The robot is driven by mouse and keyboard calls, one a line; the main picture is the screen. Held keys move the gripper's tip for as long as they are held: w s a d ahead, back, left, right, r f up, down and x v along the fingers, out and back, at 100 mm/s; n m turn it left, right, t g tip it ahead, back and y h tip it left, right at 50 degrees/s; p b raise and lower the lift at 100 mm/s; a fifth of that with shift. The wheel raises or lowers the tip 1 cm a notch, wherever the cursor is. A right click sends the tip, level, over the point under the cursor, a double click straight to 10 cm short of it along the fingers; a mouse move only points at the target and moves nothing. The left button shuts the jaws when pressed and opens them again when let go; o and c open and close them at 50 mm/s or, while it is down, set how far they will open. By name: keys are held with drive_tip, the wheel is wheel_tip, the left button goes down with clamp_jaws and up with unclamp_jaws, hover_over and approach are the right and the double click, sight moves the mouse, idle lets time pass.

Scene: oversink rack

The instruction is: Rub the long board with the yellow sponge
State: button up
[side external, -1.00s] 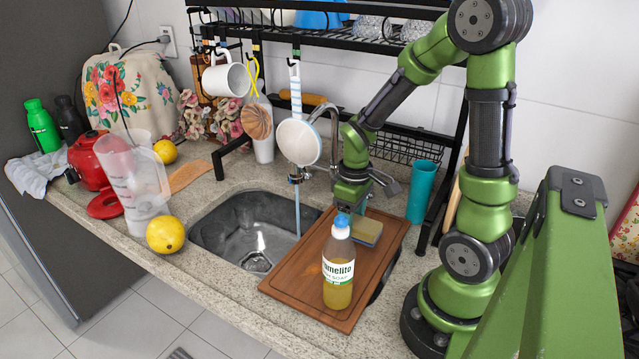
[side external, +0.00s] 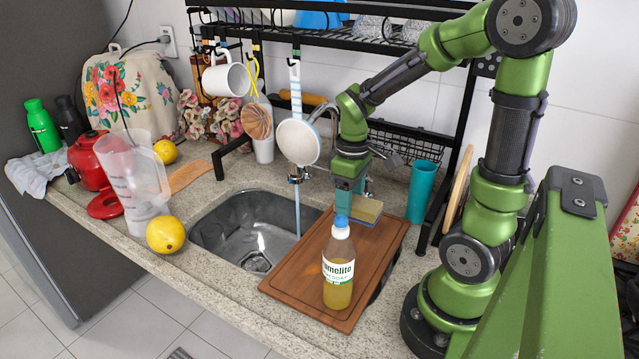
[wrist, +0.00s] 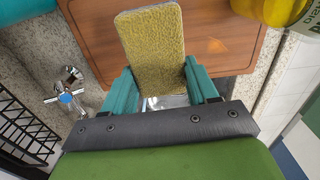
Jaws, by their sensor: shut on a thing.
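The yellow sponge (side external: 367,210) is a flat block. In the wrist view (wrist: 153,45) it sticks out between the two teal fingers of my gripper (wrist: 162,85), which are shut on its near end. In the side external view my gripper (side external: 349,200) points down over the back part of the board and partly hides the sponge. The long board (side external: 308,285) is brown wood and lies across the right part of the sink. Whether the sponge touches the board or hangs just above it, I cannot tell.
A soap bottle (side external: 338,272) with a blue cap stands on the board's front part. A teal cup (side external: 422,192) is right of the board. The tap (side external: 328,125) and black rack (side external: 452,165) are behind. The open sink basin (side external: 240,235) is left.

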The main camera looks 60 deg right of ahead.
drive_tip(key=w+a+f+n, duration=0.1)
drive_tip(key=w+a+n, duration=0.1)
drive_tip(key=a+n, duration=0.35)
drive_tip(key=w+a+f+n, duration=0.1)
drive_tip(key=w+a+n, duration=0.15)
drive_tip(key=a, duration=0.55)
hover_over(301, 278)
drive_tip(key=shift+n, duration=0.3)
drive_tip(key=shift+f, duration=3.35)
drive_tip(key=shift+d+f, duration=0.6)
drive_tip(key=shift+d, duration=1.4)
drive_tip(key=shift+a, duration=1.95)
drive_tip(key=shift+a+r, duration=0.1)
drive_tip(key=shift+r, duration=0.1)
wheel_tip(301, 278, up, 8)
